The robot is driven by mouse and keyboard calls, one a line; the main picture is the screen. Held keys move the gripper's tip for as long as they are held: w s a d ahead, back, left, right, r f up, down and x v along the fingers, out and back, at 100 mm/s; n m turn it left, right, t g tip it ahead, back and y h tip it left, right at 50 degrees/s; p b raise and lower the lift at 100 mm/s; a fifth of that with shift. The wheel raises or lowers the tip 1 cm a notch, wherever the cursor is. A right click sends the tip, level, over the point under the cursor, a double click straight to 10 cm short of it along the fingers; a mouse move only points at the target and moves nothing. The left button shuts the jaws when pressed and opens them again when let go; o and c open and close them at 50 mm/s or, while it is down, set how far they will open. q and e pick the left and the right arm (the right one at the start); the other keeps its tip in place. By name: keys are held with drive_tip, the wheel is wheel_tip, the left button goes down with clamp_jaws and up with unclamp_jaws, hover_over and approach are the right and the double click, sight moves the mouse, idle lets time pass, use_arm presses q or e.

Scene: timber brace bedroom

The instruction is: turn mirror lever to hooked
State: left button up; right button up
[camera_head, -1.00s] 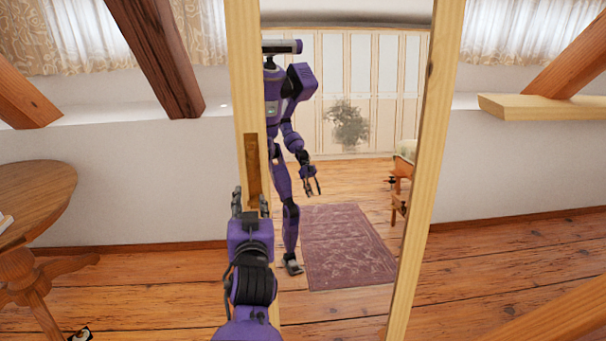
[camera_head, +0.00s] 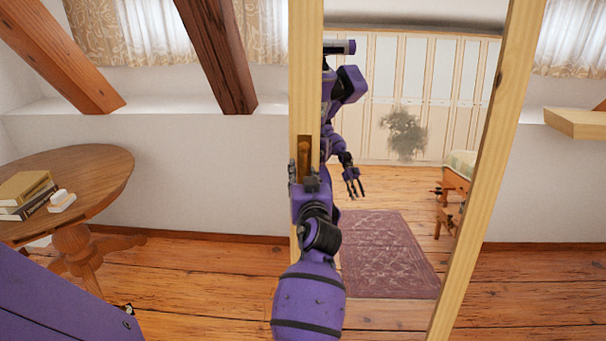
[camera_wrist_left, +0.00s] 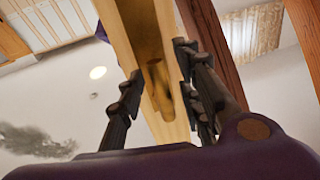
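The mirror (camera_head: 484,185) is tall, with a pale timber frame. Its brown wooden lever (camera_head: 304,152) sits on the left post, its lower part hidden behind my left gripper (camera_head: 304,180). The left gripper is at the lever's lower end, in front of the post. In the left wrist view, the open fingers of the left gripper (camera_wrist_left: 158,60) stand on either side of the post, with the lever (camera_wrist_left: 160,88) between them. Gaps show beside the lever, and I see no clear contact. My right gripper is not directly in view; a purple arm and hand show in the mirror's reflection.
A round wooden table (camera_head: 110,180) with books (camera_head: 22,190) and a small white object (camera_head: 62,200) stands at left. Slanted timber braces (camera_head: 215,50) cross the wall. A wooden shelf (camera_head: 580,124) is at right. Plank floor (camera_head: 200,275) lies open between table and mirror.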

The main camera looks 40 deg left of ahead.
use_arm(q)
drive_tip(key=shift+w+a, duration=0.15)
drive_tip(key=shift+w, duration=0.05)
clamp_jaws()
